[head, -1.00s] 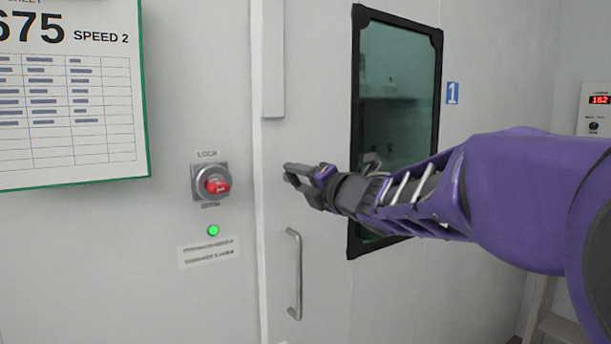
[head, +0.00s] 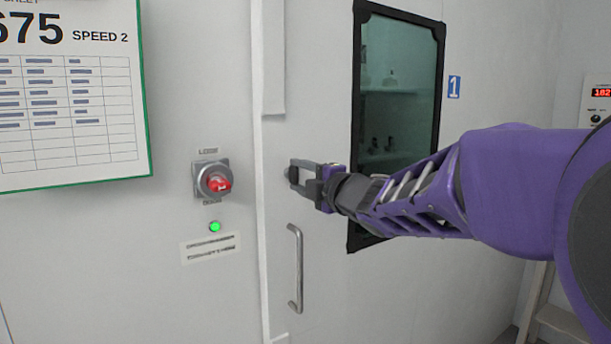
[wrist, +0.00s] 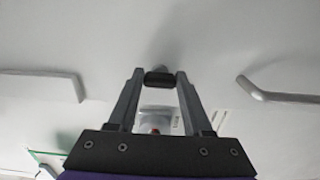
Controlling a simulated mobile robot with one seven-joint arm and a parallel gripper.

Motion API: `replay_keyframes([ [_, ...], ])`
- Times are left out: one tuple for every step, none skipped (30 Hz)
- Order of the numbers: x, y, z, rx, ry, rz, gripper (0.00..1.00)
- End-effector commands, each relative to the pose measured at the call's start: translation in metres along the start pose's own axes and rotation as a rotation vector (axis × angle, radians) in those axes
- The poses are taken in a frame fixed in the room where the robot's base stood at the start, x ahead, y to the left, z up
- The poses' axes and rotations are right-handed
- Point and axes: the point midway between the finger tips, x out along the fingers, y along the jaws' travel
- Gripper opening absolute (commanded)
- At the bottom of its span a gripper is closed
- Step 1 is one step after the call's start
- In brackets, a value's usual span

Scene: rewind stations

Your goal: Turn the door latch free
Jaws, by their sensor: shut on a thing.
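The door latch is a small dark grip (wrist: 160,78) between my fingertips in the wrist view, with a grey stub behind it at the door face. In the head view only its dark end (head: 292,174) shows beside the fingers. My gripper (head: 298,172) reaches in from the right, in front of the pale door (head: 325,285), above the handle. In the wrist view my gripper (wrist: 160,80) has a finger on each side of the grip and is shut on it. The fingers hide part of the latch, and its exact angle is hard to tell.
A bar handle (head: 296,268) is below the gripper. A dark-framed window (head: 400,90) is behind my arm.

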Motion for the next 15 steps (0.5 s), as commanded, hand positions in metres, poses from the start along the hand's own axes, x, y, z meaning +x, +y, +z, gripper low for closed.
replay_keyframes([
  [0.0001, 0.0013, 0.0, 0.005, 0.0, 0.003, 0.0],
  [0.0001, 0.0013, 0.0, 0.005, 0.0, 0.003, 0.0],
  [0.0001, 0.0012, 0.0, 0.006, 0.0, 0.003, 0.0],
  [0.0001, 0.0013, 0.0, 0.006, 0.0, 0.003, 0.0],
  [0.0001, 0.0013, 0.0, 0.006, 0.0, 0.003, 0.0],
  [0.0001, 0.0013, 0.0, 0.006, 0.0, 0.003, 0.0],
  [0.0001, 0.0013, 0.0, 0.005, 0.0, 0.003, 0.0],
  [0.0001, 0.0013, 0.0, 0.005, 0.0, 0.003, 0.0],
  [0.0001, 0.0013, 0.0, 0.005, 0.0, 0.003, 0.0],
  [0.0001, 0.0013, 0.0, 0.005, 0.0, 0.003, 0.0],
  [0.0001, 0.0013, 0.0, 0.005, 0.0, 0.003, 0.54],
  [0.0001, 0.0012, -0.0001, 0.005, 0.0, 0.003, 0.61],
  [0.0001, 0.0011, -0.0001, 0.005, 0.0, 0.003, 0.66],
  [0.0001, 0.001, -0.0001, 0.005, 0.0, 0.002, 0.71],
  [0.0001, 0.0009, 0.0, 0.004, 0.0, 0.002, 0.79],
])
